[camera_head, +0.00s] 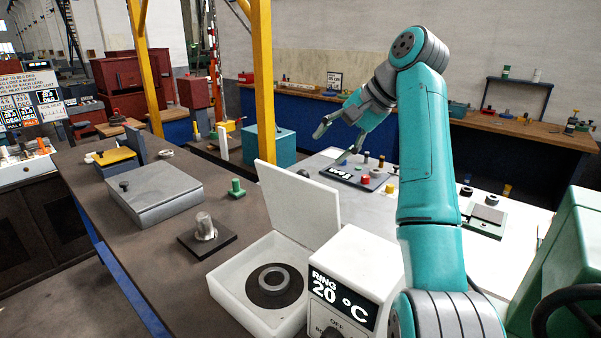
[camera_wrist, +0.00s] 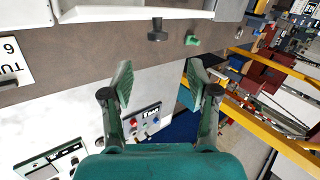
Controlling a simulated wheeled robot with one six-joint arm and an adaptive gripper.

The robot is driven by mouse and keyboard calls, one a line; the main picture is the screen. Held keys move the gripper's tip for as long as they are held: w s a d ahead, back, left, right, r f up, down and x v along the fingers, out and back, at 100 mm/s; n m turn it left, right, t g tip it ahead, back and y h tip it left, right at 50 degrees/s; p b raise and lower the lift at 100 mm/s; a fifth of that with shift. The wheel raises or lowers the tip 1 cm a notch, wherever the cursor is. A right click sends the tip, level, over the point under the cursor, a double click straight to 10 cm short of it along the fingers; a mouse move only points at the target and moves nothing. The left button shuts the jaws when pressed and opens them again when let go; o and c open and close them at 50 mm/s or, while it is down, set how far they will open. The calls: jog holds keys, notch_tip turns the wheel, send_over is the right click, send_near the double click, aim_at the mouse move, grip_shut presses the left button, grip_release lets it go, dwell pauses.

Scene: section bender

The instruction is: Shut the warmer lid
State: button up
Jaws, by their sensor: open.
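The warmer is a white box (camera_head: 232,291) at the front middle in the head view. Its white lid (camera_head: 297,203) is raised and stands near upright along the box's back edge. A grey metal ring (camera_head: 270,281) lies inside on a dark disc. A white control block (camera_head: 365,262) beside it reads "RING 20 °C". My gripper (camera_head: 334,145) is above and beyond the lid, apart from it and empty. In the wrist view my gripper (camera_wrist: 159,78) shows its two fingers spread wide. A white open edge (camera_wrist: 135,13) shows at that view's top; I cannot tell whether it is the warmer.
A metal part (camera_head: 204,228) stands on a dark plate left of the warmer. A grey lidded box (camera_head: 155,192) and a green knobbed piece (camera_head: 236,187) are behind it. A dark panel (camera_head: 357,176) with coloured knobs lies beyond the lid. A yellow post (camera_head: 264,90) rises behind the table.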

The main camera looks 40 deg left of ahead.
aim_at(307, 172)
jog(key=x, duration=1.1)
jog(key=shift+w+d+f, duration=0.1)
jog(key=shift+w+f, duration=0.05)
jog(key=shift+f, duration=0.05)
grip_shut()
